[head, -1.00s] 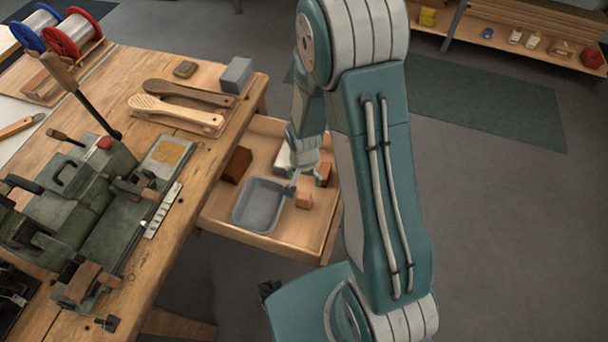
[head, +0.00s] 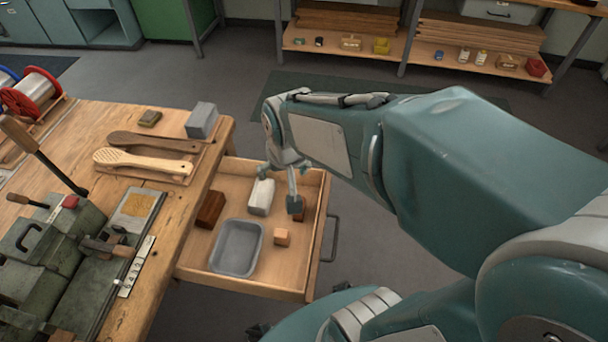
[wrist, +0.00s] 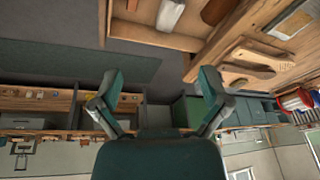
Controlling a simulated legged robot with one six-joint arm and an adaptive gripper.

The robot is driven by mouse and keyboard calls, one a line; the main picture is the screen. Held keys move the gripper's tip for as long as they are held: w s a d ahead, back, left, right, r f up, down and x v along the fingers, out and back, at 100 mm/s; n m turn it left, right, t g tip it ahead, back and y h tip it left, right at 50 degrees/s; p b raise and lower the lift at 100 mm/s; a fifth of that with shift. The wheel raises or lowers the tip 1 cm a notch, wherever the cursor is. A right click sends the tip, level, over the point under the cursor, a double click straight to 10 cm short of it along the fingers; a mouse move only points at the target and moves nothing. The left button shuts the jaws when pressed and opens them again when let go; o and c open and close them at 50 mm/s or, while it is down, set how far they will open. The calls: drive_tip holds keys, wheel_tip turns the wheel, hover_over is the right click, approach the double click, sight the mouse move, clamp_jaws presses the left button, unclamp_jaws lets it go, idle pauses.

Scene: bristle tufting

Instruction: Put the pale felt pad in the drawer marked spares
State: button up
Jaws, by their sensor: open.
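An open wooden drawer (head: 200,268) juts from the bench's right side; I can read no "spares" marking on it. It holds a white block-like piece (head: 261,197), which also shows at the top of the wrist view (wrist: 170,14). No piece is clearly recognisable as the pale felt pad; the white piece is pale, but I cannot tell its material. My gripper (head: 280,187) appears over the drawer's far part in the head view, near the white piece. In the wrist view my gripper (wrist: 161,76) has its fingers spread with nothing between them.
The drawer also holds a grey tray (head: 220,262), a dark brown block (head: 210,209) and a small tan block (head: 282,237). On the bench (head: 170,215) are wooden paddles (head: 140,160), a grey block (head: 201,120), an olive pad (head: 149,118) and a green machine (head: 45,250).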

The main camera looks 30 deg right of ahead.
drive_tip(key=s+r+n+t, duration=0.2)
drive_tip(key=s+r, duration=0.6)
drive_tip(key=s, duration=0.1)
drive_tip(key=shift+s+r+n, duration=0.15)
drive_tip(key=shift+n, duration=0.25)
